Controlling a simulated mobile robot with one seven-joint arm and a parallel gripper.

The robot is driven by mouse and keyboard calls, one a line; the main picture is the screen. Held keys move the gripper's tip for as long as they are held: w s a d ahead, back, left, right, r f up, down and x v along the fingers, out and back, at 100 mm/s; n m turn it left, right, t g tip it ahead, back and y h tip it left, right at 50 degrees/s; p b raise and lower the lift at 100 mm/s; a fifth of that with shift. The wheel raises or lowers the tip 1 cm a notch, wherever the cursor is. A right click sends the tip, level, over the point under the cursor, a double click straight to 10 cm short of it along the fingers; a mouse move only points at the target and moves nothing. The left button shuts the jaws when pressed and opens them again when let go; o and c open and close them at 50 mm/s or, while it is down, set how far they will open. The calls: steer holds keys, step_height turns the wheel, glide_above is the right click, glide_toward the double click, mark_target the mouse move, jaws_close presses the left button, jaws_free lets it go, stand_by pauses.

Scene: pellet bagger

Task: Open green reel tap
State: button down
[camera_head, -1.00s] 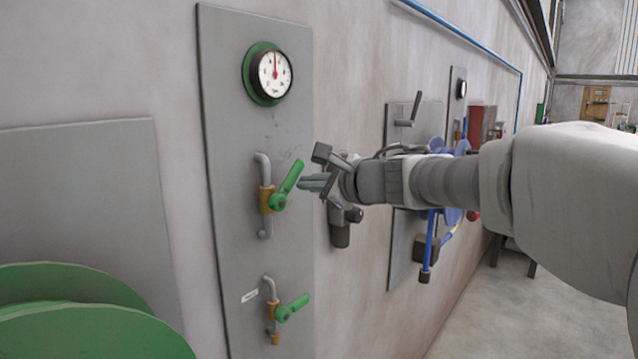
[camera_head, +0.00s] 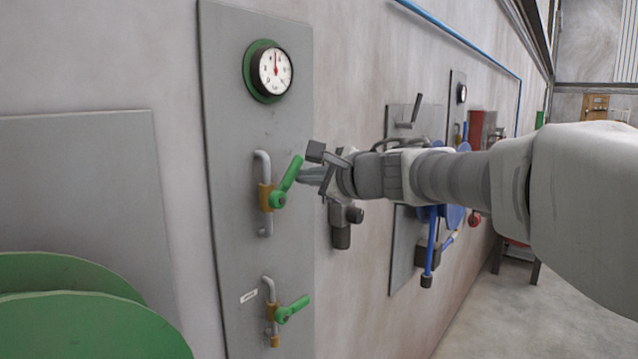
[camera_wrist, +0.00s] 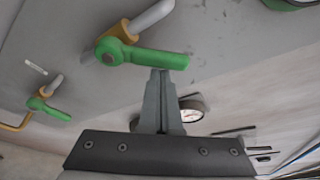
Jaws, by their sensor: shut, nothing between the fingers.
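Two taps with green levers are on a grey wall panel (camera_head: 225,130). The upper green tap (camera_head: 286,184) has its lever angled up and to the right, on a brass body with a grey pipe. The lower green tap (camera_head: 291,309) has its lever pointing right and slightly up, beside a small white label. My gripper (camera_head: 303,174) is shut and empty, its fingertips at the upper lever's right side. In the wrist view the fingertips (camera_wrist: 160,72) are right at the edge of the upper lever (camera_wrist: 150,57); I cannot tell if they touch. The lower tap (camera_wrist: 45,106) shows at left.
A green-rimmed gauge (camera_head: 270,71) is above the taps. A green reel (camera_head: 85,310) stands at lower left. Blue reel equipment (camera_head: 452,216) hangs on the wall behind my arm. The floor at right (camera_head: 500,310) is clear.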

mark_target(296, 167)
steer(key=shift+s, duration=0.1)
steer(key=s+a+r+n+b, duration=0.1)
steer(key=b, duration=0.3)
steer(key=shift+s, duration=0.1)
steer(key=shift+s+a+r+n+t+b, duration=0.3)
steer(key=shift+s+r+n+t+b, duration=0.15)
steer(key=shift+n+b, duration=0.5)
steer(key=shift+s+a+r+b, duration=0.15)
steer(key=shift+a+b, duration=0.05)
steer(key=shift+b, duration=0.15)
